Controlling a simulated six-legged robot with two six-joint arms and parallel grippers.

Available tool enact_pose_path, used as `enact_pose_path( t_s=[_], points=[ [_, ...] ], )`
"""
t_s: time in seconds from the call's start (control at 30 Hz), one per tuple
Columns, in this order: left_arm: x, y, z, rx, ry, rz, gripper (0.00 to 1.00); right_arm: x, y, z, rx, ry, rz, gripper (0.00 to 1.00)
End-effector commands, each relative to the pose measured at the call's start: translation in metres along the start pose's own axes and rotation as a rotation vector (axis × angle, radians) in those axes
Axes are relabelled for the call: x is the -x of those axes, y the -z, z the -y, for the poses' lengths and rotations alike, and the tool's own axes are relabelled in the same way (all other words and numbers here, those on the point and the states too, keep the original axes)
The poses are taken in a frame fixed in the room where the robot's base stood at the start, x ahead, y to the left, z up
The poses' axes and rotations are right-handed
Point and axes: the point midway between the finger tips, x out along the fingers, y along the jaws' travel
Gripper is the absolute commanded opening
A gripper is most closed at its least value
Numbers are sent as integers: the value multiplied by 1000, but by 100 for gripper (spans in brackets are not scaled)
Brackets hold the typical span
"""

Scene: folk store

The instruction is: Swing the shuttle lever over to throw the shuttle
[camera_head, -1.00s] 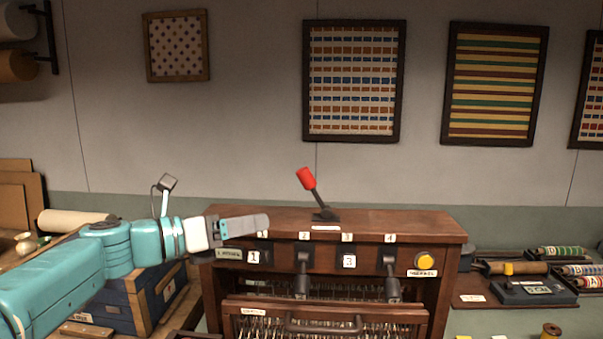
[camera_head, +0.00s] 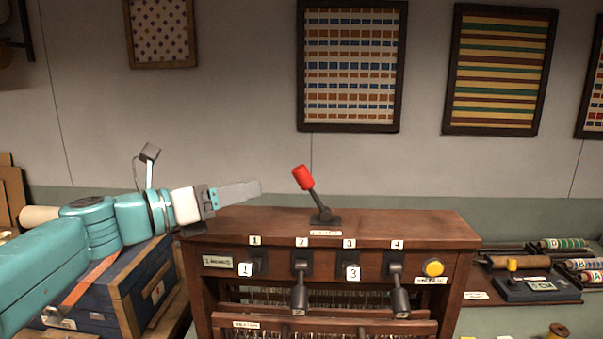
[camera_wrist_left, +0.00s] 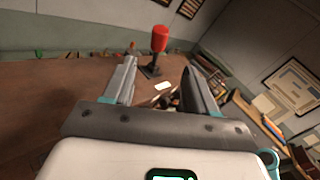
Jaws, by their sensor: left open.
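The shuttle lever, with a red knob (camera_head: 302,177) on a dark stem, stands on top of the wooden loom (camera_head: 400,224) and leans to the left. My left gripper (camera_head: 240,193) is to the left of the lever, apart from it and at about knob height. In the left wrist view the jaws (camera_wrist_left: 160,82) are open and empty. The red knob (camera_wrist_left: 160,38) shows upright beyond them, between the fingertips. My right gripper is not in view.
Numbered handles (camera_head: 300,285) and a yellow button (camera_head: 433,267) are on the loom's front. A blue chest (camera_head: 105,290) stands at the left under my arm. Spools and a small dark device (camera_head: 525,288) lie at the right. The loom top is clear around the lever.

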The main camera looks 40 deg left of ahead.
Motion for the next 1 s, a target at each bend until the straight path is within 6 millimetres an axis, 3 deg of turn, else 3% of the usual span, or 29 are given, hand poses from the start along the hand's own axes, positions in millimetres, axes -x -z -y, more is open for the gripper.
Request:
enact_pose_path(
  t_s=[0.3, 0.5, 0.7, 1.0],
  points=[
    [-78, -2, 2, 2, 6, -3, 57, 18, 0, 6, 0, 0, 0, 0],
    [-117, -1, 0, 1, 3, -3, 57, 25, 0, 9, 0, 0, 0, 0],
    [-136, -1, -2, 1, 1, -1, 57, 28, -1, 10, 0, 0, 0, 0],
    [-139, -1, -3, 1, 0, -1, 57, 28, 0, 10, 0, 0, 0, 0]
  ],
)
